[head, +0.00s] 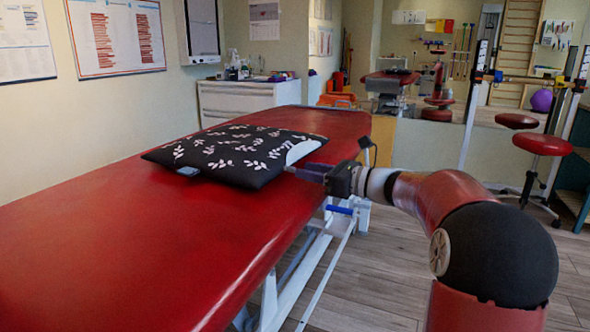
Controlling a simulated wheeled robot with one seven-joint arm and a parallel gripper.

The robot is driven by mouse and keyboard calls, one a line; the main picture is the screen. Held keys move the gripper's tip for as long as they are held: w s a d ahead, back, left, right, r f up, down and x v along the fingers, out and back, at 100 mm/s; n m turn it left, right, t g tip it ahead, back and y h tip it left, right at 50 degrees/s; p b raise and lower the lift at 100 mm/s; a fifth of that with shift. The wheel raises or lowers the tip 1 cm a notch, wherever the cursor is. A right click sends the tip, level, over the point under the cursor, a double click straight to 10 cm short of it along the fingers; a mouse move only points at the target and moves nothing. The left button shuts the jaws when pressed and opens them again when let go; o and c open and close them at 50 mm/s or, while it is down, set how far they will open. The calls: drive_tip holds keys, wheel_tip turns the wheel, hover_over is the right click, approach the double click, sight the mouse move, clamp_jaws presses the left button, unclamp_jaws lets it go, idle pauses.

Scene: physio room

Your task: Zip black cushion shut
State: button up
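The black cushion (235,152) with a white leaf pattern lies flat on the red treatment table (130,250). A white patch (303,150) shows at its right end, where the cover seems to gape over the inner pad. A small pale blue-grey piece (188,171) shows at its front left edge; I cannot tell what it is. My gripper (292,170) reaches in from the right, with its tip at the cushion's right front edge. I cannot tell whether it touches the cushion or holds a zip pull. Its fingers are too small to read, and no zip is clearly visible.
The table top is bare in front of the cushion and behind it. A white cabinet (245,101) with small items stands behind the table. A red stool (541,144) stands at the right. Wooden floor (385,265) lies open to the right of the table.

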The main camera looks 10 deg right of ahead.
sight(298, 182)
drive_tip(key=shift+x, duration=1.85)
clamp_jaws()
